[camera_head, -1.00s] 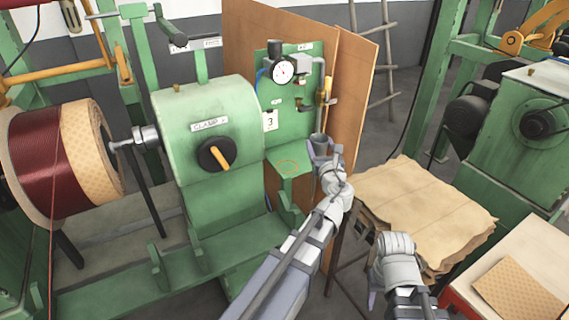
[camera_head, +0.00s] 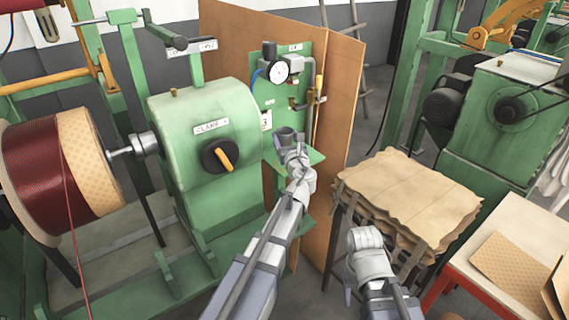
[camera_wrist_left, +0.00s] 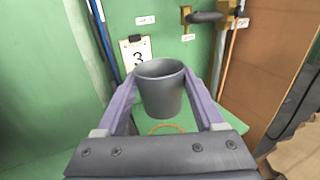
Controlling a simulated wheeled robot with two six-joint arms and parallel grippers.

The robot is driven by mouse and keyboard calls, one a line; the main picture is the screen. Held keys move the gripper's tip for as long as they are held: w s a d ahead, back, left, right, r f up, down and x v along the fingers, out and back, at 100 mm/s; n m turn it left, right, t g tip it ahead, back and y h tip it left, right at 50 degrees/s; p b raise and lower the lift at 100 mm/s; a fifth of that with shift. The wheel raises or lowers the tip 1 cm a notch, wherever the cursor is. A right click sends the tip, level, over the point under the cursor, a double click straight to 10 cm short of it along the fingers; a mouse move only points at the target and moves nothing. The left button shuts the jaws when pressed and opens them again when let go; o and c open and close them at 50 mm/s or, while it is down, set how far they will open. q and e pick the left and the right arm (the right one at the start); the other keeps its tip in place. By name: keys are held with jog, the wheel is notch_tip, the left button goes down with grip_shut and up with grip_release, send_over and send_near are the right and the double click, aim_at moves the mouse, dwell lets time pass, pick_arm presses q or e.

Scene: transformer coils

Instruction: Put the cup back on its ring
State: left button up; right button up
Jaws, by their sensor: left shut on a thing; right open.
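The grey cup (camera_head: 286,136) is upright between the fingers of my left gripper (camera_head: 292,148), which is shut on it. The cup also shows in the left wrist view (camera_wrist_left: 161,88), with its open mouth up. It is over the small green shelf (camera_head: 315,157) below the gauge panel. In the left wrist view the orange ring (camera_wrist_left: 166,128) on the shelf shows just below the cup's base, partly covered by it. I cannot tell the gap between cup and shelf. In the head view the ring is hidden. My right gripper (camera_head: 364,242) is open and empty, low at the right.
The green panel (camera_head: 298,72) behind the shelf carries a gauge (camera_head: 279,71), a valve and a card marked 3 (camera_wrist_left: 137,56). A brown board (camera_head: 340,90) stands behind it. Stacked brown sheets (camera_head: 410,195) lie at the right.

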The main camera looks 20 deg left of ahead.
pick_arm(q)
jog(key=shift+f+b, duration=3.2)
jog(key=shift+f, duration=0.65)
jog(key=shift+r, duration=0.15)
jog(key=o, duration=1.1)
jog(key=shift+f, duration=0.2)
jog(key=o, duration=0.4)
jog(key=shift+o, duration=0.2)
jog(key=shift+r, duration=0.1)
jog(key=shift+r, duration=0.2)
jog(key=v, duration=1.2)
jog(key=shift+f, duration=0.15)
jog(key=shift+d, duration=0.1)
